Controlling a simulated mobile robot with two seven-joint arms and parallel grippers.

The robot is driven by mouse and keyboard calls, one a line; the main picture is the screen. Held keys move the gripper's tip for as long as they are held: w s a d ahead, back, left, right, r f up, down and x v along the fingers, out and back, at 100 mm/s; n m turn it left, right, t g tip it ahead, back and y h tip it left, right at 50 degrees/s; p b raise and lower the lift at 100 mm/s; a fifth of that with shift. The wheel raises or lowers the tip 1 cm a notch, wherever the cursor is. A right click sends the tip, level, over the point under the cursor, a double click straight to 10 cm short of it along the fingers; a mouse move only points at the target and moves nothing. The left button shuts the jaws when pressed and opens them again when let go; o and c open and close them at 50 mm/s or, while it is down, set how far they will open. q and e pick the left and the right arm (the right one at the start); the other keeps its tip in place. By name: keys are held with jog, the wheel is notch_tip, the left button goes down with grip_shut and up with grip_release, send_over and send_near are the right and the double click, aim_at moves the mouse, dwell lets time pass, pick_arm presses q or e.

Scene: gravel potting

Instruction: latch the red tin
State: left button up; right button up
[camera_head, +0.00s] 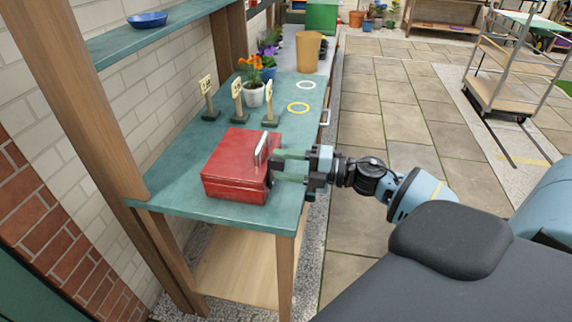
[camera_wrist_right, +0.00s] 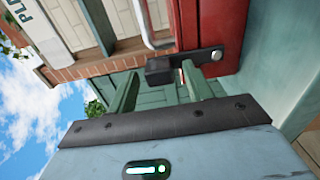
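The red tin (camera_head: 238,165) stands on the teal workbench with its lid down and a metal carrying handle (camera_head: 261,150) on top. My right gripper (camera_head: 280,167) is at the tin's right side, its pale green fingers spread apart. In the right wrist view, the tin (camera_wrist_right: 208,25) is at the top with a dark latch (camera_wrist_right: 160,69) on its side. The latch's end lies between the two spread fingers (camera_wrist_right: 157,85), near their tips. I cannot tell whether the fingers touch it or whether it is fastened. My left gripper is not in view.
Several numbered stands (camera_head: 238,99), potted orange flowers (camera_head: 254,93) and a tan pot (camera_head: 307,52) are behind the tin on the workbench (camera_head: 180,188).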

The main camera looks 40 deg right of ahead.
jog(key=shift+s+d+f, duration=0.15)
jog(key=shift+s+d, duration=0.25)
jog(key=shift+s, duration=0.1)
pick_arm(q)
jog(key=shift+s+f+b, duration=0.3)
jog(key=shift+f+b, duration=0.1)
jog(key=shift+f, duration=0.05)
pick_arm(e)
jog(key=v, duration=0.6)
jog(key=shift+s, duration=0.25)
jog(key=shift+d, duration=0.15)
